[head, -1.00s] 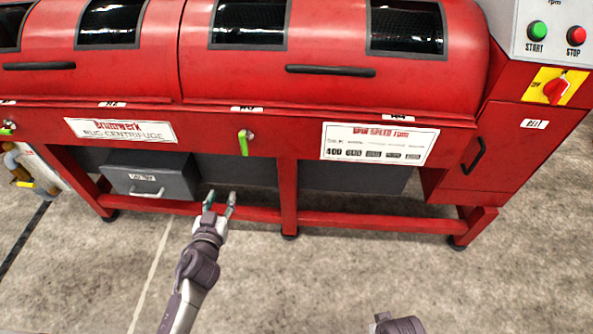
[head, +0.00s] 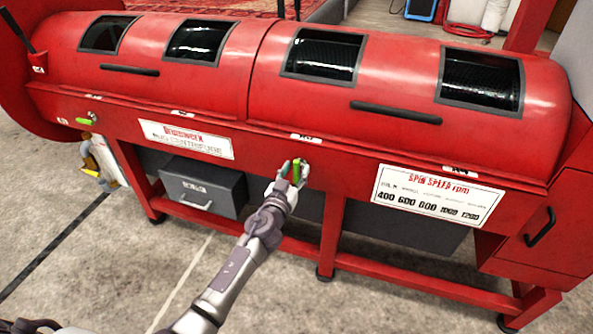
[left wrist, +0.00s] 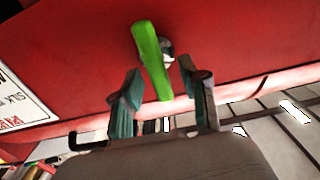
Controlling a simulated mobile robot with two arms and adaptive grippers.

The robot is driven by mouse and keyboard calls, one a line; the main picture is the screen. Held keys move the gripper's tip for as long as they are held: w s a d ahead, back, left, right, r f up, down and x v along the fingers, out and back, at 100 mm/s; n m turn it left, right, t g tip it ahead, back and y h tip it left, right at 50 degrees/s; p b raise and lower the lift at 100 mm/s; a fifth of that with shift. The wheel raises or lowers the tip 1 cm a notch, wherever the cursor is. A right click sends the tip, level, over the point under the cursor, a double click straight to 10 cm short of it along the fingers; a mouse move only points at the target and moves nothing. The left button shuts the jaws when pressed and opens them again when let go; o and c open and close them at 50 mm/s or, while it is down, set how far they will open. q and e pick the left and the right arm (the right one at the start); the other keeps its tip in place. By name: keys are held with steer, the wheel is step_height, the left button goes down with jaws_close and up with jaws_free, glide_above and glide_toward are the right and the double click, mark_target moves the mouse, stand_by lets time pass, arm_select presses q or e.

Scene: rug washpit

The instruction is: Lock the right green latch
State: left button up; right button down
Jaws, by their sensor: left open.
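The right green latch (head: 296,171) is on the front rail of the red centrifuge, below the lid seam. My left gripper (head: 288,172) is at the latch in the head view. In the left wrist view the open fingers of my left gripper (left wrist: 160,95) stand on either side of the latch's lower end, with gaps to it. A second green latch (head: 84,121) lies nearly level at the left of the rail. My right gripper is out of view.
The red centrifuge (head: 225,95) has two lids with black handles (head: 409,112). A grey drawer box (head: 203,186) sits under the frame at left. Signs flank the latch, including the spin speed plate (head: 437,195). The concrete floor in front is clear.

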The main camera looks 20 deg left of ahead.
arm_select(q)
steer(key=shift+w, duration=0.55)
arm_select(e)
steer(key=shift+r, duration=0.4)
arm_select(q)
jaws_close()
